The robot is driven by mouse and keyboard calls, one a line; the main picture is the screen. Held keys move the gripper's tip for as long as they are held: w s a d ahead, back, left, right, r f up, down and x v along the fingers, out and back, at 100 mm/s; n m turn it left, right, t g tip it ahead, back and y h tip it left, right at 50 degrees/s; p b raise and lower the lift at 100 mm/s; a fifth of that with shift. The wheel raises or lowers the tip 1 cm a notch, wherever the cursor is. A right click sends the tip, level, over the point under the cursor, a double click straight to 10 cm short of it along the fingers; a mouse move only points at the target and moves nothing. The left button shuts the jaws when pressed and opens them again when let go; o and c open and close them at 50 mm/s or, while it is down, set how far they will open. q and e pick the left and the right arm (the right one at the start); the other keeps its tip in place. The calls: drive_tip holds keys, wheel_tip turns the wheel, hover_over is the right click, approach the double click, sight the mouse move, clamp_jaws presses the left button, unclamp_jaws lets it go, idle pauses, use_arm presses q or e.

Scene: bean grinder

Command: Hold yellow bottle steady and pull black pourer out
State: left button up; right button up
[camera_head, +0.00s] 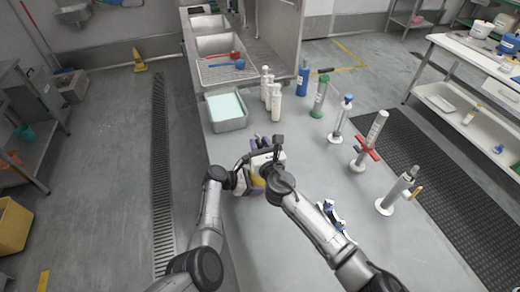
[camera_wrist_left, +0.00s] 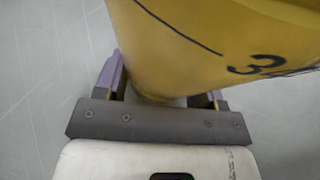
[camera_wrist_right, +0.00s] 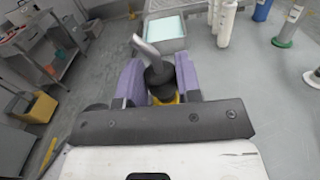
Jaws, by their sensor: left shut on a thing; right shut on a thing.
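The yellow bottle (camera_wrist_left: 190,40) stands on the grey table and fills the top of the left wrist view, with a black line and a number on its side. My left gripper (camera_wrist_left: 160,92) is shut on it low down, one purple-padded finger on each side. In the right wrist view the black pourer (camera_wrist_right: 158,78), with a pale spout (camera_wrist_right: 145,46), is between the purple fingers of my right gripper (camera_wrist_right: 160,72), which is shut on it. A bit of yellow shows just below the pourer. In the head view my arms hide most of the bottle (camera_head: 258,181).
A grey tray of pale liquid (camera_head: 226,108) stands beyond the grippers. A blue-and-white object (camera_head: 336,217) lies near my right arm.

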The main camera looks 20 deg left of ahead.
sight(260, 144)
wheel_tip(260, 144, up, 7)
drive_tip(key=shift+r, duration=0.2)
idle(0.3)
use_arm(q)
drive_tip(key=o, duration=0.8)
drive_tip(key=v, duration=1.2)
drive_tip(key=shift+s+d, duration=0.1)
use_arm(e)
drive_tip(key=shift+r, duration=0.1)
